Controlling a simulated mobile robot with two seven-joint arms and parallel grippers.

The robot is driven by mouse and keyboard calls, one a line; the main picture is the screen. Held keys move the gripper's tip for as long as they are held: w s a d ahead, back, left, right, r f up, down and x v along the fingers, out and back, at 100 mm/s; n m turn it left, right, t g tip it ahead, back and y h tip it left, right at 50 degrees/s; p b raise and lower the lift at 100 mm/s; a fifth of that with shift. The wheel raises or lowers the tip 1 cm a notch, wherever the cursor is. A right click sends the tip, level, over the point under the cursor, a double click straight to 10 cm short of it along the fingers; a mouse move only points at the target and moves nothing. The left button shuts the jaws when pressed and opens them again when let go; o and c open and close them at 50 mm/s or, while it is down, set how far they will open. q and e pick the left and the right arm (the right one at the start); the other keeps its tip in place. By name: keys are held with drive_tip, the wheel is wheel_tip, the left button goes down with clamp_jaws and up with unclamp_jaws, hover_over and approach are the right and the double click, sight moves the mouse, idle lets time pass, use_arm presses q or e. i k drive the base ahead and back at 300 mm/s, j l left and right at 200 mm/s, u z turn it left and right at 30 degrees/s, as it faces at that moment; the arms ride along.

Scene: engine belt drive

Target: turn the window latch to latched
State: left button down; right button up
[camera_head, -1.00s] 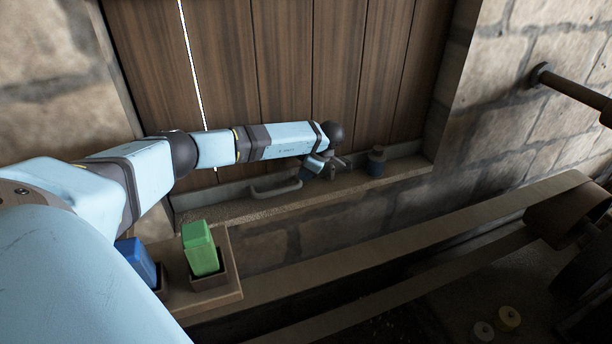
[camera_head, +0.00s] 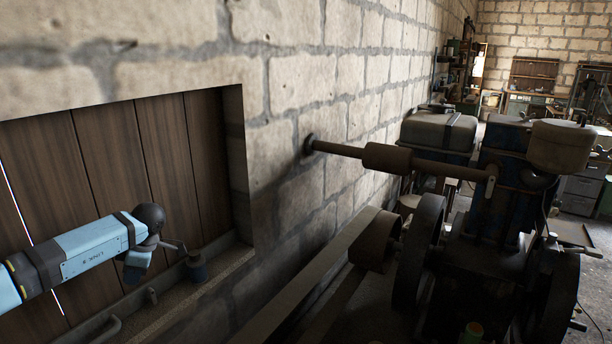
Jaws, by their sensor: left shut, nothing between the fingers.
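A wooden shuttered window (camera_head: 165,140) is set into the stone wall at the left of the head view. My left arm reaches across it, and my left gripper (camera_head: 178,247) is low by the sill at the window's right side. Its dark fingers are shut and empty. A short dark knob-like piece with a bluish base (camera_head: 196,266) stands on the sill just right of and below the fingertips; I cannot tell whether they touch. My right gripper is out of view.
Right of the window, a pipe (camera_head: 338,149) runs from the wall to a dark engine with a large flywheel (camera_head: 420,250). Shelves and benches stand far back at the right.

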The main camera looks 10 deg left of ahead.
sight(150, 293)
drive_tip(key=i+l, duration=0.1)
drive_tip(key=l, duration=0.25)
drive_tip(key=i+l, duration=0.1)
drive_tip(key=l, duration=0.2)
drive_tip(key=i+l, duration=0.15)
drive_tip(key=l, duration=0.2)
drive_tip(key=i+l, duration=0.1)
drive_tip(key=l, duration=0.2)
